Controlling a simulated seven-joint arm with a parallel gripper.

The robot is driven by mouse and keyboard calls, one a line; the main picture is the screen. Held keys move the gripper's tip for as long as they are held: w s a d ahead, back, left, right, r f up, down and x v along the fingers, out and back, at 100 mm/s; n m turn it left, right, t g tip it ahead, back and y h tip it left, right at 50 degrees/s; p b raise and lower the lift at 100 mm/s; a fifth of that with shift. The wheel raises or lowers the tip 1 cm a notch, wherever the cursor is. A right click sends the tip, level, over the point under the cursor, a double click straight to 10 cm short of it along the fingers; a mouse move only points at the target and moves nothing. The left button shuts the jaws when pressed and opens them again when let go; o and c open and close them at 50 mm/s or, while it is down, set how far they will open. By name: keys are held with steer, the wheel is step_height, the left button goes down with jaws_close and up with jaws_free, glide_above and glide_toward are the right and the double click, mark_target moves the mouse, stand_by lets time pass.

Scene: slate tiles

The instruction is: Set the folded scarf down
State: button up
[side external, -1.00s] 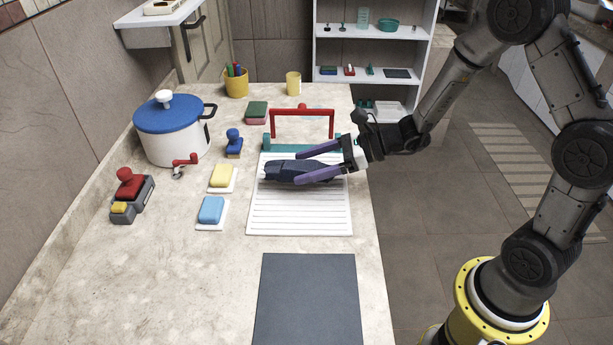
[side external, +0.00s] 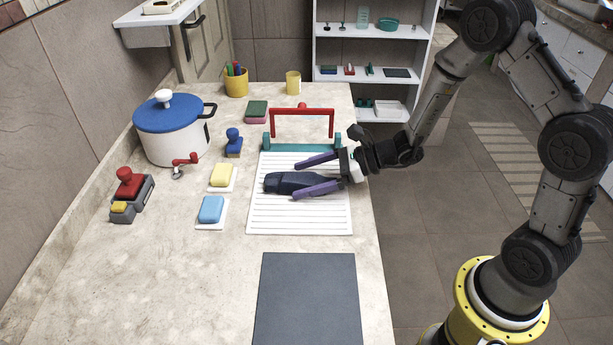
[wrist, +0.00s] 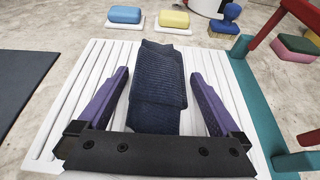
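The folded scarf (side external: 290,182) is dark navy and lies on the white ribbed board (side external: 300,217). In the wrist view the scarf (wrist: 158,85) lies lengthwise between the two purple fingers, with a visible gap on each side. My gripper (side external: 306,176) is open around the scarf, low over the board. It also shows in the wrist view (wrist: 160,85), where its dark crosspiece covers the scarf's near end.
A teal and red frame (side external: 302,128) stands just behind the board. A dark slate tile (side external: 307,300) lies in front. Blue (side external: 211,209) and yellow (side external: 222,175) sponges sit to the left, with a blue-lidded pot (side external: 172,135) beyond. The front left counter is clear.

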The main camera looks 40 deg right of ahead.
steer(key=shift+r, duration=0.1)
steer(key=shift+d+r, duration=0.1)
steer(key=shift+r, duration=0.05)
steer(key=v, duration=1.1)
steer(key=shift+s+d+r, duration=0.1)
steer(key=shift+s+r, duration=0.05)
steer(key=shift+s, duration=0.05)
steer(key=shift+s+r, duration=0.15)
steer(key=shift+s, duration=0.05)
steer(key=s+a+r+n+g+h, duration=0.1)
steer(key=s+a+r+n+g, duration=0.2)
steer(key=s+n, duration=0.35)
steer(key=s+a+r+n+g+h, duration=0.1)
steer(key=s+a+r+n+g, duration=0.1)
steer(key=s+a+n+g, duration=0.45)
steer(key=s+d+r+n+t+h, duration=0.5)
steer(key=d+n, duration=0.4)
steer(key=n, duration=0.5)
steer(key=s+h, duration=0.1)
steer(key=h, duration=0.1)
steer(key=shift+d+r+h, duration=0.25)
steer(key=shift+d+h, duration=0.05)
steer(key=shift+d, duration=0.1)
